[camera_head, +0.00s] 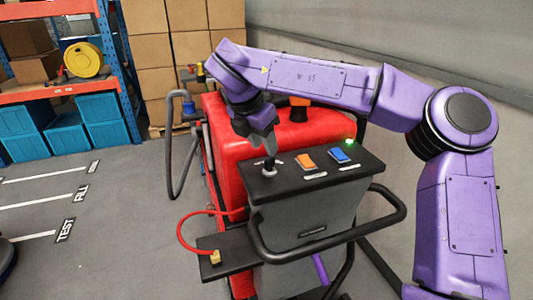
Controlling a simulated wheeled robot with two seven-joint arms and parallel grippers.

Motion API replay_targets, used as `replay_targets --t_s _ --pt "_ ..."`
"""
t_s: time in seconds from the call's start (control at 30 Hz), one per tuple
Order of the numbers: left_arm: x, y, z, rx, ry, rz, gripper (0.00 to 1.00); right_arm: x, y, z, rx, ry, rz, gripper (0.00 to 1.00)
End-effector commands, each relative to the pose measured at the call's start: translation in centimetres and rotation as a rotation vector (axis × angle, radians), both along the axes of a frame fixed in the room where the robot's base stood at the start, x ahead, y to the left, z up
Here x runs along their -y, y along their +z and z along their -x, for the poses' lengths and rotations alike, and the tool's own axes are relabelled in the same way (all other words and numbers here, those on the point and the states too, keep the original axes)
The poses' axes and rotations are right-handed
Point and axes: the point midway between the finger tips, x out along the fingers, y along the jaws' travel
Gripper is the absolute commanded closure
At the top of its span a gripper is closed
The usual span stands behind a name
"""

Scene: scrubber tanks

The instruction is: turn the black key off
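The black key (269,164) stands at the left end of the dark control panel (316,188) on top of the red scrubber (228,150). My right gripper (267,148) points down directly above the key, its grey fingertips at or very near the key's top. I cannot tell whether the fingers are closed on the key. The key's upper part is partly hidden by the fingertips. My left gripper is not in view.
An orange switch (306,161) and a blue switch (340,156) sit right of the key. A green light (349,141) glows at the panel's back right. A black handlebar (330,243) curves around the front.

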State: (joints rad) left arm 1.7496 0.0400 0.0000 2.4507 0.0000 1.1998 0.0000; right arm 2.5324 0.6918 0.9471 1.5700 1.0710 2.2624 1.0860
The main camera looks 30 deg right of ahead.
Motion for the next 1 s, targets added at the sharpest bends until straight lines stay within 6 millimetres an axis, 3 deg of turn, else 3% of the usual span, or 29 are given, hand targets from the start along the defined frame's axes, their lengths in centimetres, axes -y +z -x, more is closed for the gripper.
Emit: replay_targets --t_s 0.1,0.3,0.6,0.7,0.73,1.0 --pt "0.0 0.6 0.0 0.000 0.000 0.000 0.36 1.0 -2.4 -0.3 -0.005 0.001 -0.002 0.61" --pt "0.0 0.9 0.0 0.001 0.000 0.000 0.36 2.0 -4.8 -0.6 -0.002 0.000 0.001 0.61" --pt "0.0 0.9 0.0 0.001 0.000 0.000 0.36 2.1 -5.3 -0.6 0.000 0.000 0.001 0.61" --pt "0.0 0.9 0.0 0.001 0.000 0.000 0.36 2.1 -5.3 -0.6 0.000 0.000 0.001 0.93" --pt "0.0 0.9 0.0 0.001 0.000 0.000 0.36 2.1 -5.3 -0.6 0.000 0.000 0.001 1.00" --pt "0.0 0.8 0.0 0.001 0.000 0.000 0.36 2.1 -5.3 -0.6 0.000 0.011 0.002 1.00"
